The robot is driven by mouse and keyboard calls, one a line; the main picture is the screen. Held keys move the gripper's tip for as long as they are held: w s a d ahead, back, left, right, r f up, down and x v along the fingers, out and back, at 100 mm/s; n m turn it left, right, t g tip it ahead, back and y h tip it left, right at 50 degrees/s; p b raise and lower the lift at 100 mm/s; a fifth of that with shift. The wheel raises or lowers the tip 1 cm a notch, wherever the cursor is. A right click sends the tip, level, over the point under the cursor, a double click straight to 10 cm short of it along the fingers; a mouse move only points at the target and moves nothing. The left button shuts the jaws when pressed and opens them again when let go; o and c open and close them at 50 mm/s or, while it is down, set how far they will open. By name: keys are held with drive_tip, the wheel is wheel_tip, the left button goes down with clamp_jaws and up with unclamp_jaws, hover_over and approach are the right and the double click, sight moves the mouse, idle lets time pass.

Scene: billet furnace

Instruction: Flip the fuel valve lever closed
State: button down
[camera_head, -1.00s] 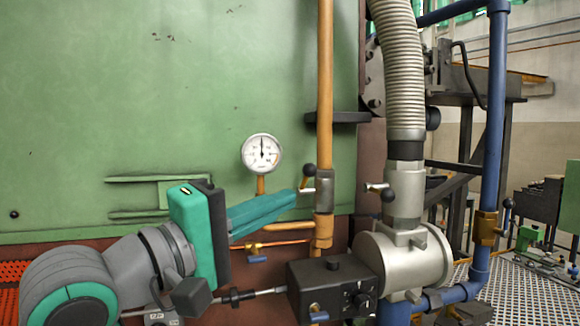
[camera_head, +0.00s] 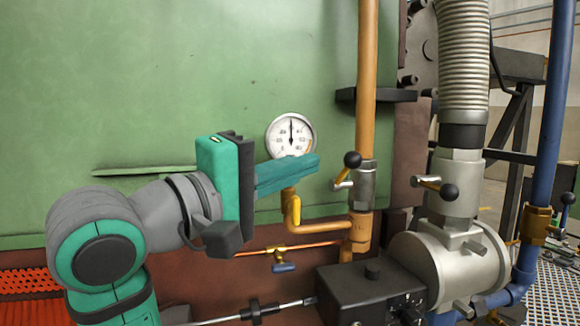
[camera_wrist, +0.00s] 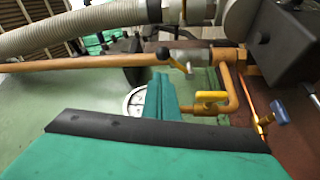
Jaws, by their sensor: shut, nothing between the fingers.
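A metal valve body (camera_head: 364,185) sits on the vertical orange-yellow pipe. Its lever (camera_head: 348,174) has a black ball knob and points up and left from the valve. The lever's knob also shows in the wrist view (camera_wrist: 163,54). No label shows, so I cannot confirm that this is the fuel valve. My gripper (camera_head: 317,165) has its teal fingers shut and empty. The tips point right toward the lever and appear a short way left of the knob. In the wrist view, my gripper (camera_wrist: 160,78) lies just below the knob; contact does not show.
A round gauge (camera_head: 291,135) is behind my fingers. A yellow-handled valve (camera_head: 295,209) is below them, and a blue-handled tap (camera_head: 283,267) is lower. A similar ball lever (camera_head: 449,191) is under the grey hose. A black box (camera_head: 368,290) stands below right. A blue pipe (camera_head: 556,110) is at right.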

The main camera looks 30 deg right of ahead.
sight(344, 172)
drive_tip(key=x, duration=0.7)
drive_tip(key=shift+s, duration=0.1)
drive_tip(key=shift+d, duration=0.1)
